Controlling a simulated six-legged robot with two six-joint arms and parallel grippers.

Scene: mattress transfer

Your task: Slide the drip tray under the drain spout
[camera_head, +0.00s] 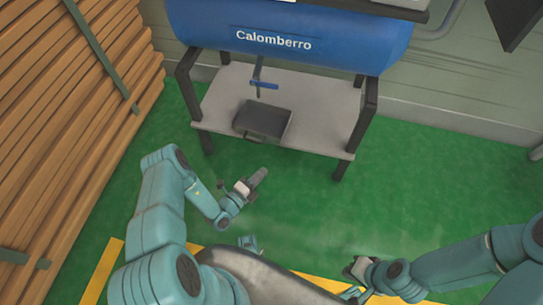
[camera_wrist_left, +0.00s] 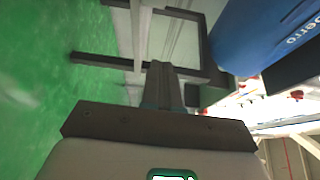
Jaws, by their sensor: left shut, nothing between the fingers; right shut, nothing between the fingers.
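The dark grey drip tray (camera_head: 263,122) lies on the grey shelf at its front edge, left of the shelf's middle. The drain spout (camera_head: 257,72), with a blue lever handle, hangs from the blue tank above. Its lower end shows just beyond the tray's far edge; I cannot tell how they line up in depth. My left gripper (camera_head: 260,175) is shut and empty over the green floor, in front of the shelf and apart from the tray. Its closed fingers also show in the left wrist view (camera_wrist_left: 162,82). My right gripper (camera_head: 349,271) is shut and empty at the bottom, low near my body.
The blue tank (camera_head: 330,45) stands on a black frame whose legs (camera_head: 364,122) flank the grey shelf (camera_head: 325,110). Stacked timber (camera_head: 60,120) fills the left side. Open green floor (camera_head: 410,190) lies to the right, with a yellow line (camera_head: 103,268) near me.

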